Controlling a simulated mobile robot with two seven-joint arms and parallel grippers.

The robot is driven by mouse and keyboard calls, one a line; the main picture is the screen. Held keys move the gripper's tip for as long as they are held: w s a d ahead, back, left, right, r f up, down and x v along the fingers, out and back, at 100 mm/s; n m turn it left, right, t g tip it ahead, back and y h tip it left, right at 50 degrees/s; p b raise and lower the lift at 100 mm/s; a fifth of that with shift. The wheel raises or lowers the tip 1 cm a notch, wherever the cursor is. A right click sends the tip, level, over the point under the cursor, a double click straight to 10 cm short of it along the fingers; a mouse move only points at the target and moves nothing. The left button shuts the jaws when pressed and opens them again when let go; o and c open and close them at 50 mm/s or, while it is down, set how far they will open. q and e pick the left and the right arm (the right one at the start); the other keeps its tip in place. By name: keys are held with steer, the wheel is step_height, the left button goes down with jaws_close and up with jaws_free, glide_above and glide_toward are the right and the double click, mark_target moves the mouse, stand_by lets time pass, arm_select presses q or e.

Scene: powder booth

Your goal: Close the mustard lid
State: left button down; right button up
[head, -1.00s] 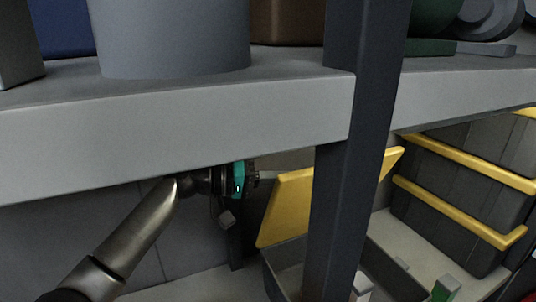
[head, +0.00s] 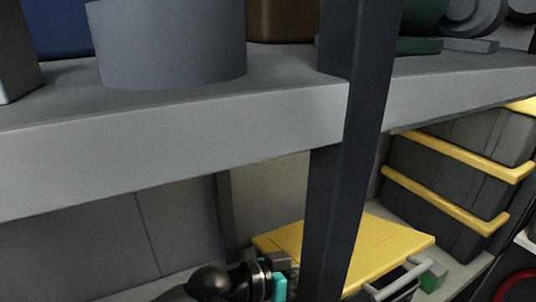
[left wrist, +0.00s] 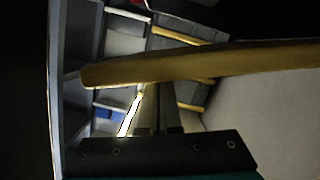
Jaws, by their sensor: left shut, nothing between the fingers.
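The mustard lid (head: 385,250) lies low and close to flat in the head view, with the dark post crossing in front of it. The bin under it is mostly hidden, so I cannot tell whether the lid is fully seated. My left gripper (head: 279,276) is at the lid's near left edge, partly cut off by the bottom of the picture. In the left wrist view its fingers (left wrist: 158,100) are shut and empty, with their tips at the lid's yellow edge (left wrist: 210,63). I cannot tell whether they touch it. My right gripper is not in view.
A dark upright post (head: 345,150) and a thick grey shelf (head: 180,145) stand in front of and above the lid. Dark crates with yellow rims (head: 450,190) are stacked at the right. A green block (head: 433,276) sits near the lid's right corner.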

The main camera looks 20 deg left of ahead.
arm_select(q)
steer(key=shift+m+y, duration=0.3)
steer(key=shift+m, duration=0.4)
steer(key=f, duration=0.1)
steer(key=d+f, duration=0.1)
steer(key=s+f, duration=0.1)
steer(key=f, duration=0.1)
steer(key=shift+d, duration=0.15)
steer(key=shift+s+d+f+m+t+b, duration=0.1)
steer(key=shift+s+f+m+t+b, duration=0.1)
steer(key=shift+f, duration=0.3)
steer(key=shift+s+d+f+m+t+b, duration=0.1)
steer(key=shift+f+m, duration=0.1)
steer(key=shift+f, duration=0.25)
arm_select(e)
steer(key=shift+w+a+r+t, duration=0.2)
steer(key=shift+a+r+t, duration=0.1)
